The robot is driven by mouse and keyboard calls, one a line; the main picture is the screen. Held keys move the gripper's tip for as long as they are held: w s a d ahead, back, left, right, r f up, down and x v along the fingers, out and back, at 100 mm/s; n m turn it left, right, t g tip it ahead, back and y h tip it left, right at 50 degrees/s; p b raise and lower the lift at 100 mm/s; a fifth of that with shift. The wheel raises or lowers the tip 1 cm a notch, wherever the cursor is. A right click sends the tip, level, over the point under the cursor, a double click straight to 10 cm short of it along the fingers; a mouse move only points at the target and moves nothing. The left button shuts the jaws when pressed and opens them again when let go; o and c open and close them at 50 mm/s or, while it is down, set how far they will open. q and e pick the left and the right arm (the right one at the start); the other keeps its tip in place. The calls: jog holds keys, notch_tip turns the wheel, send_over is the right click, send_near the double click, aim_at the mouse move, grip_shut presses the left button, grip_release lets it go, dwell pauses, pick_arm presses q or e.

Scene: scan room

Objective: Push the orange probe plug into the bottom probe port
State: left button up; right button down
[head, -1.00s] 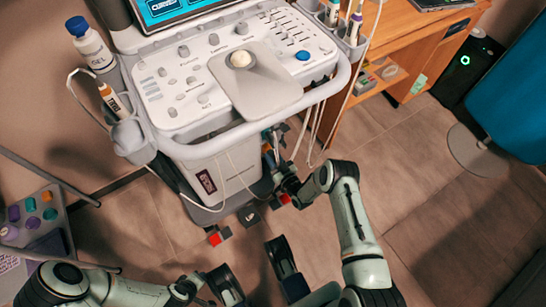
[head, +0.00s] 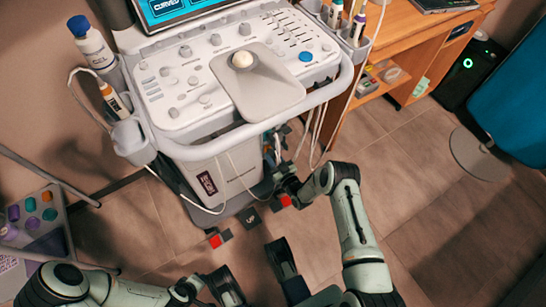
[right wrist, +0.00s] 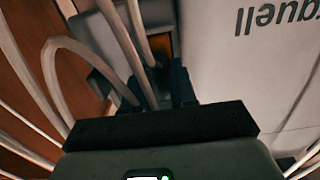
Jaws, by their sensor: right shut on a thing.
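My right gripper (head: 276,166) is low at the right side of the white ultrasound cart (head: 222,172), beneath the console's overhang. It is shut on the orange plug, which shows as a small dark orange patch in the right wrist view (right wrist: 162,46), just beyond the dark fingers (right wrist: 180,88). The plug's front end and the probe ports are hidden by shadow, cables and the gripper, so I cannot tell whether the plug touches a port.
Pale cables (head: 318,125) hang beside the right gripper and loop close around it in the wrist view (right wrist: 125,45). A wooden desk (head: 390,45) stands to the right.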

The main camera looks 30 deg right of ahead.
jog(key=shift+f, duration=0.1)
dwell(0.5)
jog(key=c, duration=0.8)
grip_release()
jog(key=shift+a+f, duration=0.1)
jog(key=shift+a, duration=0.2)
jog(key=shift+s, duration=0.25)
jog(key=shift+c, duration=0.4)
jog(key=shift+o, duration=0.2)
jog(key=shift+s+f+p, duration=0.1)
jog(key=shift+s+p, duration=0.35)
jog(key=shift+s, duration=0.3)
jog(key=shift+s+d, duration=0.25)
jog(key=shift+d, duration=0.05)
jog(key=shift+s+d+p, duration=0.15)
jog(key=shift+s+p, duration=0.2)
jog(key=shift+p, duration=0.05)
